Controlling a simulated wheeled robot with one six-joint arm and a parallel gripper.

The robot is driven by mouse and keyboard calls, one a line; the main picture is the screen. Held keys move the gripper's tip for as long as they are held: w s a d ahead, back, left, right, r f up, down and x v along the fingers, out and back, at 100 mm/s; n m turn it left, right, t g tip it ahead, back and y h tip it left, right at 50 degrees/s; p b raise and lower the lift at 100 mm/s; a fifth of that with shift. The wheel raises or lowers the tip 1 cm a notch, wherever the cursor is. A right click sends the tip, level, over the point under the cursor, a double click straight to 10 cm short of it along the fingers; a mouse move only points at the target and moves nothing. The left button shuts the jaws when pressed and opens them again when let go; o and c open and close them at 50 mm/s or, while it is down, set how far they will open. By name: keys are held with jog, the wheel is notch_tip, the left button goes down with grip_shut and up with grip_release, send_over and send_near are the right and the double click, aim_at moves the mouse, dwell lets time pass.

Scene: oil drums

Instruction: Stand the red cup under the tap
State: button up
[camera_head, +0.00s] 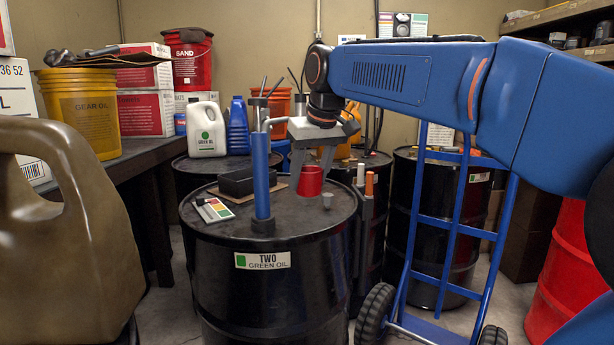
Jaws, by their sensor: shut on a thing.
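The red cup (309,183) is upright over the top of the black drum marked TWO GREEN OIL (285,285). My gripper (312,165) points down from above with its grey fingers on either side of the cup, shut on it. I cannot tell whether the cup's base touches the drum top. A blue upright pump (262,180) stands on the drum, left of the cup. A pale curved spout (274,122), which looks like the tap, shows at its top and reaches right toward my gripper. The cup is to the right of the pump and lower than the spout.
A black box (244,180) and a colour card (214,210) lie on the drum top's left. A blue hand truck (450,225) stands at the right. A large brown jug (60,220) fills the left foreground.

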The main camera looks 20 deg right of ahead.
jog(key=shift+w+d+f, duration=0.15)
jog(key=shift+w+f, duration=0.35)
jog(key=shift+f, duration=0.1)
jog(key=shift+w+d+x, duration=0.1)
jog(key=shift+w+x, duration=0.05)
jog(key=shift+x, duration=1.5)
jog(key=shift+w+d+x, duration=0.1)
jog(key=shift+w+x, duration=0.1)
jog(key=shift+x, duration=1.45)
jog(key=shift+w+d+x, duration=0.15)
jog(key=shift+x, duration=1.5)
jog(key=shift+w+d, duration=0.1)
jog(key=shift+w, duration=3.3)
jog(key=shift+w+d, duration=0.15)
jog(key=shift+w, duration=3.3)
jog(key=shift+f, duration=0.55)
jog(key=o, duration=1.1)
